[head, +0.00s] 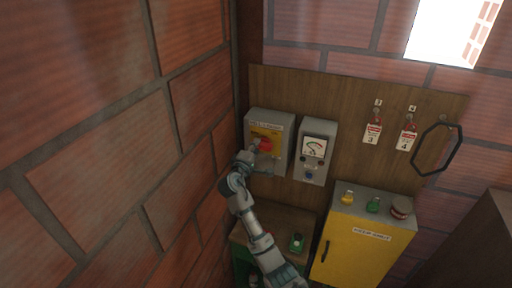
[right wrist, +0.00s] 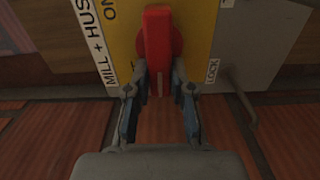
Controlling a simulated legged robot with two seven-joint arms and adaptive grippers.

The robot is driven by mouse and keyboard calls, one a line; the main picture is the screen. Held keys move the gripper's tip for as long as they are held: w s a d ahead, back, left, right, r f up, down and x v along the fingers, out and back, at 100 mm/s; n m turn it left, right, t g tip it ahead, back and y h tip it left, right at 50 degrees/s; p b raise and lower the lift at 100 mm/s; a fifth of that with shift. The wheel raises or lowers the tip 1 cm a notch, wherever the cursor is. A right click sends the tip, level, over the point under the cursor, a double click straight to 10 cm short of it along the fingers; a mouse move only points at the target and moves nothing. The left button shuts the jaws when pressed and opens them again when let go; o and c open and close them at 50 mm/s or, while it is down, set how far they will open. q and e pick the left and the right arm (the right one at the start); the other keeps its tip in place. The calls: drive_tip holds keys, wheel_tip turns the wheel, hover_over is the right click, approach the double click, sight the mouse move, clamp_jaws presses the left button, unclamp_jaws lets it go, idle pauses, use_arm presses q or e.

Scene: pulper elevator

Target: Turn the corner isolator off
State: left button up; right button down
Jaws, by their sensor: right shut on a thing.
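The corner isolator (head: 268,126) is a grey box with a yellow plate and a red rotary handle (head: 266,144), mounted on the wooden board near the wall corner. In the right wrist view the red handle (right wrist: 158,50) stands in line with the gripper, on the yellow plate (right wrist: 122,30). "MILL + HUS" and "LOCK" labels show beside it; part of the "ON" marking is visible. My right gripper (right wrist: 159,88) has its two fingers on either side of the handle's near end, shut on it. In the head view the right gripper (head: 250,158) reaches the isolator from below. My left gripper is not in view.
A grey meter box (head: 315,150) hangs right of the isolator. Red tags (head: 372,133) and a black ring (head: 437,150) hang further right. A yellow cabinet (head: 362,245) with small items on top stands below. A wooden-topped bench (head: 285,220) holds a green object (head: 296,242). Brick wall closes the left side.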

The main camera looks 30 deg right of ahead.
drive_tip(key=shift+a, duration=0.1)
idle(0.4)
drive_tip(key=c, duration=1)
unclamp_jaws()
drive_tip(key=shift+w+f, duration=0.15)
drive_tip(key=shift+w, duration=0.15)
drive_tip(key=shift+a, duration=0.1)
drive_tip(key=v, duration=1.2)
drive_tip(key=shift+f, duration=0.2)
